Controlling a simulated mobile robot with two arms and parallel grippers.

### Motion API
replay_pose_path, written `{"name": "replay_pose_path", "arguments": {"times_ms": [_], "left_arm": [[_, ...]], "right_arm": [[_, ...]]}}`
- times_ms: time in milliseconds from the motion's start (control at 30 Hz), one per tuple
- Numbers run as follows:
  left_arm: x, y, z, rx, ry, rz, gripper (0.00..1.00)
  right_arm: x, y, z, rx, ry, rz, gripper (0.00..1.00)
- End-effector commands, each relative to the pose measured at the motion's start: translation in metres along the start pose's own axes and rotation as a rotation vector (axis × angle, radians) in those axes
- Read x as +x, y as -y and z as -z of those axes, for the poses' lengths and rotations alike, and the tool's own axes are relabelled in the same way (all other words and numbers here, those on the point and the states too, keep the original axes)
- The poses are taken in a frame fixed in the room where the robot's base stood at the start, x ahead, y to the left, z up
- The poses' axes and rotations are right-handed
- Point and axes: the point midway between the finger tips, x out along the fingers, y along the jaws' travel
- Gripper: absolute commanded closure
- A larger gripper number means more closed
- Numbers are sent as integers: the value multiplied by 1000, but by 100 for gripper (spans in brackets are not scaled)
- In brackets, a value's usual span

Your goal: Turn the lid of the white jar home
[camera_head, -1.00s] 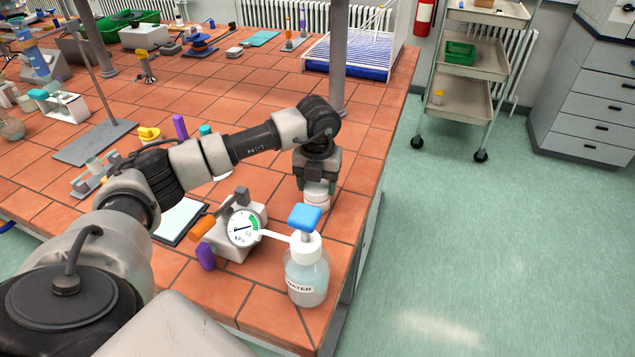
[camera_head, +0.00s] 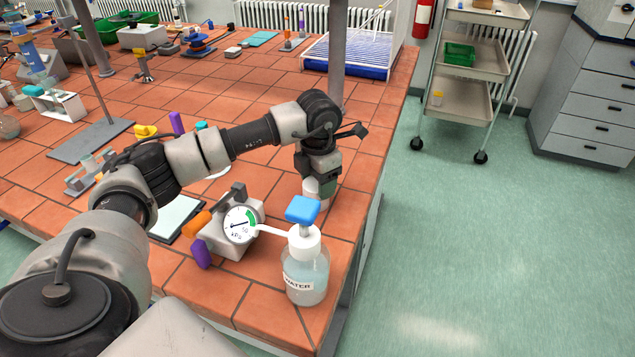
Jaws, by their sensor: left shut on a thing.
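The white jar (camera_head: 312,190) stands on the tiled bench near its right edge, behind the water bottle. My left gripper (camera_head: 320,180) points down over the jar from above, its fingers shut at the jar's top. The fingers cover most of the lid, so I cannot tell how far it is turned or whether it sits level. My right gripper is not in view.
The WATER bottle (camera_head: 306,275) with a blue top (camera_head: 302,209) stands close in front of the jar. A kPa gauge (camera_head: 240,225) stands to its left, beside a tablet-like panel (camera_head: 178,218). A grey upright post (camera_head: 337,60) rises behind my wrist. The bench ends just right of the jar.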

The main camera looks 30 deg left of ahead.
Motion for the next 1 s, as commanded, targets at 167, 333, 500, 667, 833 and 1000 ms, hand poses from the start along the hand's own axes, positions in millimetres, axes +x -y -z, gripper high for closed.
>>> {"name": "replay_pose_path", "arguments": {"times_ms": [167, 333, 500, 667, 833, 1000], "left_arm": [[5, 2, 2, 48, -12, 4, 68], [5, 2, 2, 52, -13, 4, 68], [7, 2, 2, 236, -11, 4, 68], [6, 3, 2, 415, -13, 4, 68], [5, 3, 2, 447, -13, 5, 68], [5, 3, 2, 455, -13, 5, 68]], "right_arm": [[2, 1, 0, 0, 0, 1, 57], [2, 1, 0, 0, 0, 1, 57], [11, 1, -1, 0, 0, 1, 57], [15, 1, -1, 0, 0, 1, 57], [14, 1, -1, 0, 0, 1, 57], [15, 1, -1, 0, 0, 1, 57]]}}
